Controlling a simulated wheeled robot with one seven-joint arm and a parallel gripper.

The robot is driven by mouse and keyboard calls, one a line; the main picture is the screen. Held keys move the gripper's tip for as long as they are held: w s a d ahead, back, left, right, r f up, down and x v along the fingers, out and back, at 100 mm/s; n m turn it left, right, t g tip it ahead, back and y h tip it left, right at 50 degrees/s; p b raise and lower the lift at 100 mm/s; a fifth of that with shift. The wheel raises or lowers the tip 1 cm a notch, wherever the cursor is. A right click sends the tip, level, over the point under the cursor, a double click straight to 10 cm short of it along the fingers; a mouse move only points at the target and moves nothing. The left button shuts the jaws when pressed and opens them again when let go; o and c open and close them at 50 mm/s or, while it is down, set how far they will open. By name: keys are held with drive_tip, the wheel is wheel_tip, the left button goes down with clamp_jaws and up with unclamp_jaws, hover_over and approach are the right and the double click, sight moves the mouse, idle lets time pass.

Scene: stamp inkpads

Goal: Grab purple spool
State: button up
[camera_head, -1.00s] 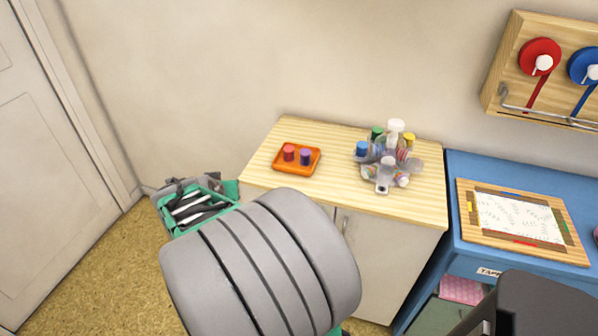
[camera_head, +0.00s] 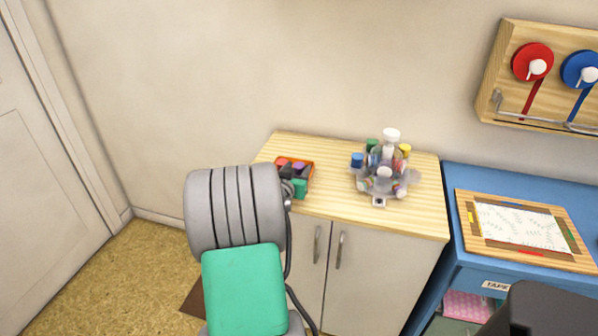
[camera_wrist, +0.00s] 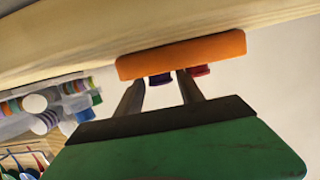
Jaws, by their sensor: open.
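The purple spool (camera_head: 298,167) stands in the orange tray (camera_head: 308,166) on the wooden cabinet top, with the red spool (camera_head: 282,161) to its left. My gripper (camera_head: 292,174) is at the tray's near side and partly hides it. The wrist view is upside down. There my open gripper (camera_wrist: 160,86) has its two fingers pointing at the orange tray (camera_wrist: 205,49). The purple spool (camera_wrist: 160,79) shows in the gap between them, and the red spool (camera_wrist: 199,70) is just outside the right finger. The tray hides much of both spools. I cannot tell whether a finger touches either.
A clear holder (camera_head: 366,184) with several colored bottles stands to the right on the cabinet top (camera_head: 330,205), with bare wood between it and the tray. A blue table (camera_head: 455,175) with a framed board (camera_head: 480,247) is farther right. The wall is behind.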

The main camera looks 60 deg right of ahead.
drive_tip(key=shift+c, duration=0.6)
clamp_jaws()
